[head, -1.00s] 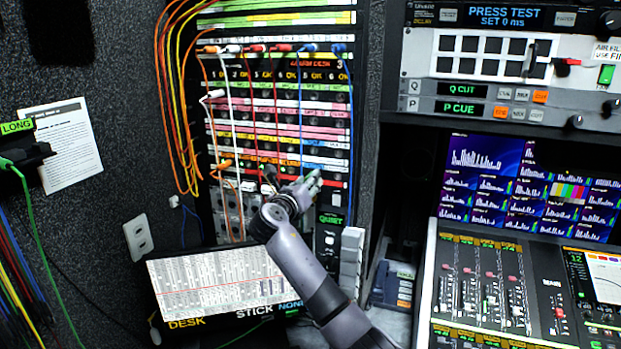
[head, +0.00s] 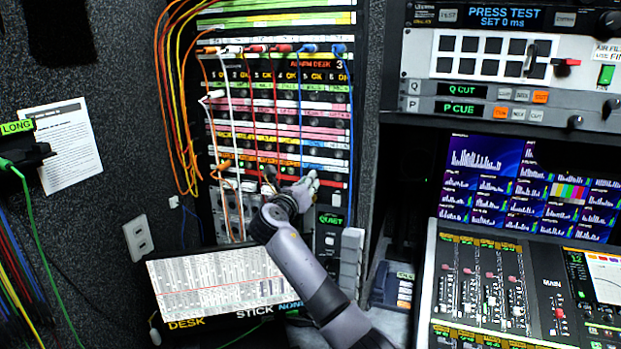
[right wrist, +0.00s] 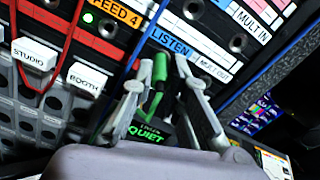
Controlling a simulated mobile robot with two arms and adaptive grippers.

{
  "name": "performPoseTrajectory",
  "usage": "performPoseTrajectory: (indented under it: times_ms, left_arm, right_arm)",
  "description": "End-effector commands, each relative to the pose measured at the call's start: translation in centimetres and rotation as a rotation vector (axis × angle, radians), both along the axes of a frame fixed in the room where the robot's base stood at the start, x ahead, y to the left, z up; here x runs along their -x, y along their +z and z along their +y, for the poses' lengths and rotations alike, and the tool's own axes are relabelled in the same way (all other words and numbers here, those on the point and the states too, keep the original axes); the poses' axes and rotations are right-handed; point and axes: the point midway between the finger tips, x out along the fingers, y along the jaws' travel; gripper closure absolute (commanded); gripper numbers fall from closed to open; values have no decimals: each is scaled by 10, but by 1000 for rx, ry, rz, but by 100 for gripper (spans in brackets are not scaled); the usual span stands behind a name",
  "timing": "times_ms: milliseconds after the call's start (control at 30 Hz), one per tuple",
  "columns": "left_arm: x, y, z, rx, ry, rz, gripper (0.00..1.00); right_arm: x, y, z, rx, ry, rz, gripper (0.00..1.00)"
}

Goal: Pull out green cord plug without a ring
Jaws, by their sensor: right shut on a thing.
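A patch bay (head: 275,120) with rows of labelled sockets stands in the middle of the head view. My right gripper (head: 303,183) is at its lower right. In the right wrist view, the gripper's fingers (right wrist: 160,78) are shut on a green plug (right wrist: 160,68) below the LISTEN label. Part of the plug is hidden between the fingers. I cannot tell whether it has a ring or whether its tip is in a socket. Another green plug (head: 6,163) with a green cord sits in the black holder at the far left, under the LONG label. My left gripper is not in view.
Orange, white, red and blue cords hang across the patch bay. STUDIO (right wrist: 35,52) and BOOTH (right wrist: 87,78) tags are left of the gripper. A printed DESK panel (head: 225,283) is below. A mixing console (head: 490,290) and screens stand at right.

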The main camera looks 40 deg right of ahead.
Motion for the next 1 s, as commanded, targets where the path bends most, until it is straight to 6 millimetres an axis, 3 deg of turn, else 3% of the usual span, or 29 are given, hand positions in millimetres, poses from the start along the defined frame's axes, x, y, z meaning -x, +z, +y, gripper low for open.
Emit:
performPoseTrajectory:
  times_ms: [1000]
  left_arm:
    - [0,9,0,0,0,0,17]
  right_arm:
    - [5,0,12,0,1,1,100]
